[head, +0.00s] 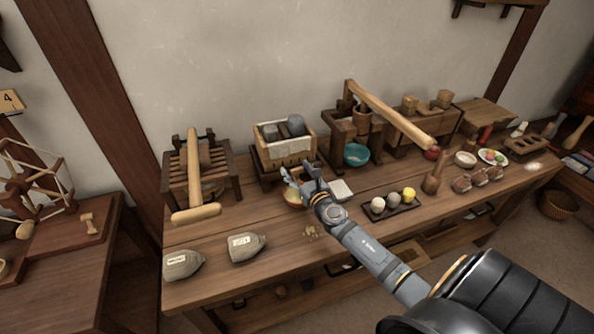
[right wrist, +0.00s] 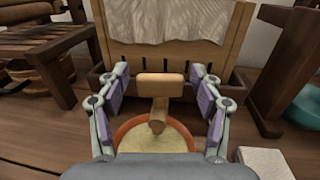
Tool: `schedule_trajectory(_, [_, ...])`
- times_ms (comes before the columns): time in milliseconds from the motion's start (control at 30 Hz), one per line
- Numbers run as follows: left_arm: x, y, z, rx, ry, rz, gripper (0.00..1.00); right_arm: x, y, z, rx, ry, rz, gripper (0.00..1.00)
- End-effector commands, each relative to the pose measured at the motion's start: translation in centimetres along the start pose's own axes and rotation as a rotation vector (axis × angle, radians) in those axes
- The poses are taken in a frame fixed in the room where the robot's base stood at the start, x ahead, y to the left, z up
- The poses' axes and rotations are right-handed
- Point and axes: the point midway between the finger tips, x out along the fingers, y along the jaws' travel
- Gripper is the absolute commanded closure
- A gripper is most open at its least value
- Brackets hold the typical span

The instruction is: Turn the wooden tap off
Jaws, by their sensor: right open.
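The wooden tap (right wrist: 160,88) shows in the right wrist view, at the front of a wooden press box (right wrist: 170,42). It has a light crossbar handle lying level and a rounded spout below. An orange-rimmed bowl (right wrist: 125,132) with pale yellow content stands under the spout; it also shows in the head view (head: 292,200). My right gripper (right wrist: 160,100) is open, with one purple-padded finger on each side of the tap, apart from it. In the head view my right gripper (head: 301,178) hides the tap. My left gripper is not in view.
A teal bowl (head: 356,155) stands right of the box, under a lever press (head: 390,113). A white block (head: 341,190) and a dark tray (head: 391,205) with three balls lie to the right. Two grey sacks (head: 246,247) lie front left. A slatted wooden frame (head: 200,178) stands left.

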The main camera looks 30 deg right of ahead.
Motion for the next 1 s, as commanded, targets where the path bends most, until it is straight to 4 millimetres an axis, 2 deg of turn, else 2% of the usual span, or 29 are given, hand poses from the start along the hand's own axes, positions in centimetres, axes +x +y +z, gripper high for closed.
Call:
schedule_trajectory(33, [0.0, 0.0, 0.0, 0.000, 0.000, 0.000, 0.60, 0.0, 0.0, 0.0, 0.000, 0.000, 0.000, 0.35])
schedule_trajectory(67, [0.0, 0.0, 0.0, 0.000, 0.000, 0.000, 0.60, 0.0, 0.0, 0.0, 0.000, 0.000, 0.000, 0.39])
schedule_trajectory(433, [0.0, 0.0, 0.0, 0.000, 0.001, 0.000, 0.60, 0.0, 0.0, 0.0, 0.000, 0.000, -0.001, 0.89])
schedule_trajectory(700, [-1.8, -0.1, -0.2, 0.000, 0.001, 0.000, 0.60, 0.0, 0.1, 0.3, 0.004, 0.000, -0.119, 0.89])
schedule_trajectory(1000, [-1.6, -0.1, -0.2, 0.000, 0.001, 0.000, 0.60, 0.0, 0.0, 0.0, 0.000, -0.001, -0.143, 0.89])
